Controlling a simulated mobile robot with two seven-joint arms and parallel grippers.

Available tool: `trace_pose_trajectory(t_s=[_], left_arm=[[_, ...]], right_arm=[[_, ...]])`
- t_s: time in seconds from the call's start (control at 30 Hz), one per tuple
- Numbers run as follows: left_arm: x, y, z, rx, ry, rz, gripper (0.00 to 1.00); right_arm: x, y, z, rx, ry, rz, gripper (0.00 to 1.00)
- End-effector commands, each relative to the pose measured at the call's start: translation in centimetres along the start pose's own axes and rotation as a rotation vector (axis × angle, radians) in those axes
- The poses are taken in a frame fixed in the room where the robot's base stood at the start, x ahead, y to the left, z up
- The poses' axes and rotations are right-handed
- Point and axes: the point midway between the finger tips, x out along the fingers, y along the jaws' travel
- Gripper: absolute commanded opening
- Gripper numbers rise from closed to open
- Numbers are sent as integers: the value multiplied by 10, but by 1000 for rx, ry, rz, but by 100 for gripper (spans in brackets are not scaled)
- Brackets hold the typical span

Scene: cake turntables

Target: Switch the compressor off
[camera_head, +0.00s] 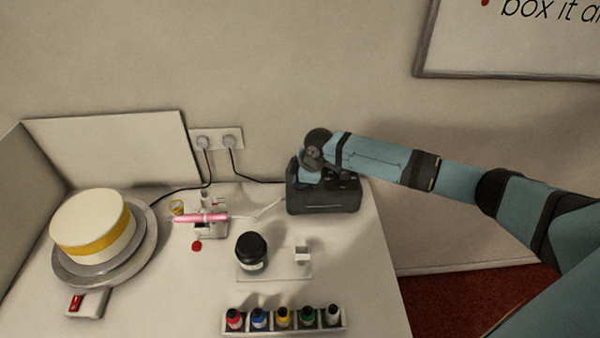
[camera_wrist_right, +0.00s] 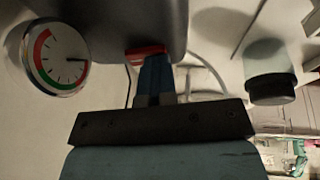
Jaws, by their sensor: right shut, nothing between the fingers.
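The compressor (camera_head: 322,200) is a dark grey box at the back right of the table, against the wall. My right arm reaches over it from the right, and its gripper is hidden behind the wrist in the head view. In the right wrist view the compressor body (camera_wrist_right: 105,15) fills the top, with a red switch (camera_wrist_right: 147,52) and a round gauge (camera_wrist_right: 57,57) on it. My right gripper (camera_wrist_right: 154,62) is shut and empty, its blue fingertips right at the red switch. I cannot tell whether they touch it or which way the switch is set. My left gripper is out of view.
A cake (camera_head: 92,224) stands on a turntable (camera_head: 140,262) at the left. A pink airbrush (camera_head: 200,217) rests on a holder beside the compressor. A black-lidded jar (camera_head: 250,250) and a bottle rack (camera_head: 285,331) stand in front. Cords run to the wall socket (camera_head: 217,139).

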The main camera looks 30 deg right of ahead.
Motion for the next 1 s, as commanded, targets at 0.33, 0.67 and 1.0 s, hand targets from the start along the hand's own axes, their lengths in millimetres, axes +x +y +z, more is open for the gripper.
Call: trace_pose_trajectory(t_s=[0.33,0.67,1.0], left_arm=[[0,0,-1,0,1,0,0],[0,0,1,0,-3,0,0],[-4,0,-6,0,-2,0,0]], right_arm=[[5,-4,2,1,-4,-8,0],[5,4,2,1,-5,-9,0],[-2,15,0,1,-3,-4,0]])
